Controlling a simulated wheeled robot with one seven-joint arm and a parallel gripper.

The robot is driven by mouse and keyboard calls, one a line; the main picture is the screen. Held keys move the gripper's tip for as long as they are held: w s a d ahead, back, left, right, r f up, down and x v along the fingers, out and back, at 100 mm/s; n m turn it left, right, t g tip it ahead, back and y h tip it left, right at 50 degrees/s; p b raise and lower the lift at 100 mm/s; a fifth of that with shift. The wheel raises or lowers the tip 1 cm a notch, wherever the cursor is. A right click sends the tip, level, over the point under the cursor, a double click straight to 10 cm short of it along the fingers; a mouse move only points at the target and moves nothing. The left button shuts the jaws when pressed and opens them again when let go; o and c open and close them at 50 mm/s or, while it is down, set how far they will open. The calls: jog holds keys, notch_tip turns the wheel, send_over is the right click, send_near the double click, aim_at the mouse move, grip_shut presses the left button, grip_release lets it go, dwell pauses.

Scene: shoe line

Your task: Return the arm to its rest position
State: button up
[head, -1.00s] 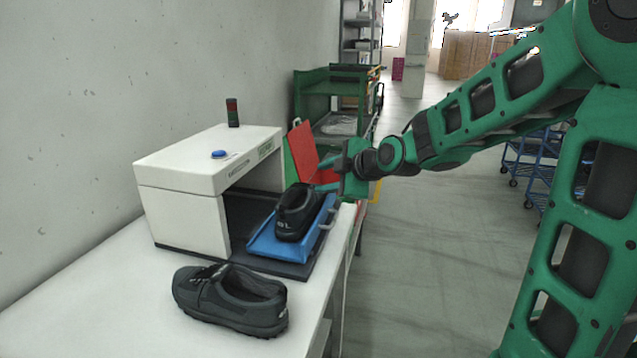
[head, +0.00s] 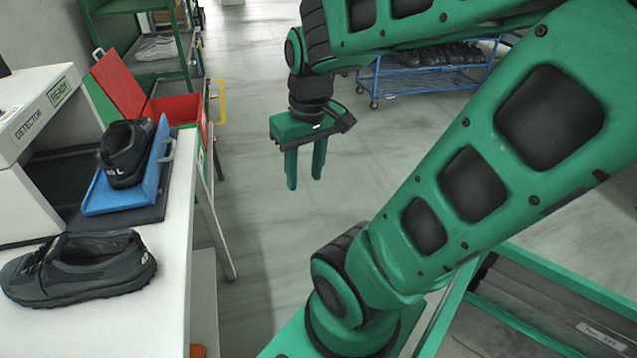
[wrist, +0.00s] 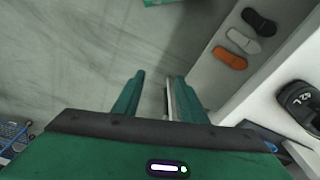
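My gripper (head: 304,168) hangs pointing down over the open floor, to the right of the white table (head: 178,290) and clear of it. Its two green fingers are apart with nothing between them. In the wrist view the fingers (wrist: 155,92) are also spread, with floor and a table leg behind.
A black shoe (head: 125,155) rests on a blue tray (head: 152,180) at the detector (head: 35,115). Another dark shoe (head: 80,268) lies on the table. A red bin (head: 178,110) stands behind, and a blue rack (head: 425,75) of shoes stands farther back. Floor around the gripper is clear.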

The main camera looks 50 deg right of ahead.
jog(key=s+m, duration=0.1)
jog(key=s, duration=0.1)
jog(key=s+m+g, duration=0.1)
jog(key=s+m, duration=0.1)
jog(key=s, duration=0.1)
jog(key=shift+s+a+f+g+y, duration=0.15)
jog(key=shift+a+g+y, duration=0.05)
jog(key=shift+g+y, duration=0.1)
